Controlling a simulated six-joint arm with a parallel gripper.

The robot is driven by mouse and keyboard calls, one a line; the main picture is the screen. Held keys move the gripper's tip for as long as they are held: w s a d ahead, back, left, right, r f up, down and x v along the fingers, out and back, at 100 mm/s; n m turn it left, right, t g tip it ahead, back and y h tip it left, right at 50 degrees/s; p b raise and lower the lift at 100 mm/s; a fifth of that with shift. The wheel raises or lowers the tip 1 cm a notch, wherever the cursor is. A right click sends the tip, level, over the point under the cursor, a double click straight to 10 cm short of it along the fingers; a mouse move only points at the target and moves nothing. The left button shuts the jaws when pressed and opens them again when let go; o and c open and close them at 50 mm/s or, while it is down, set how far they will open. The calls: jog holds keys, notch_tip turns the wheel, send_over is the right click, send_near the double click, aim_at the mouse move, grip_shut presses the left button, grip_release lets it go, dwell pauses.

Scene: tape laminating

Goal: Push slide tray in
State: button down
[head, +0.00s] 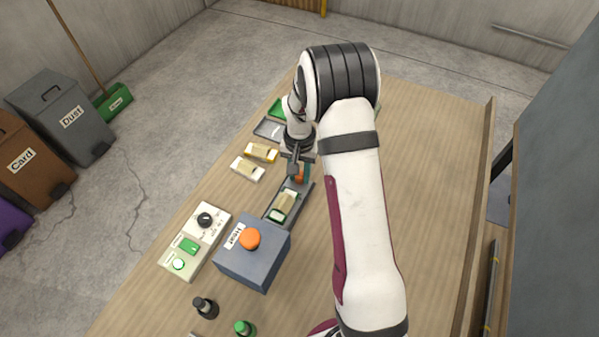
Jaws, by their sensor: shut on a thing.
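The slide tray (272,214) is a narrow dark grey tray at the near end of a grey track, against the blue-grey box labelled Heat (243,268). A pale piece with a green edge (286,206) lies in it. My gripper (298,176) points down over the tray's far end, shut on a small orange part there that looks like its handle. The fingers and arm partly hide this part, so the exact grip is hard to see. How far the tray reaches into the box is hidden.
An orange button (250,239) tops the Heat box. A control panel (197,240) with a black knob stands left of it. Yellow (261,152) and white (247,168) pieces lie left of my gripper. The table's right side is clear.

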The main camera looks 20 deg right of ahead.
aim_at(275, 224)
jog(key=shift+a, duration=0.1)
jog(key=s+a, duration=0.9)
jog(key=shift+s+a, duration=0.2)
jog(key=c, duration=0.6)
grip_release()
notch_tip(275, 224, up, 16)
jog(key=shift+f, duration=0.1)
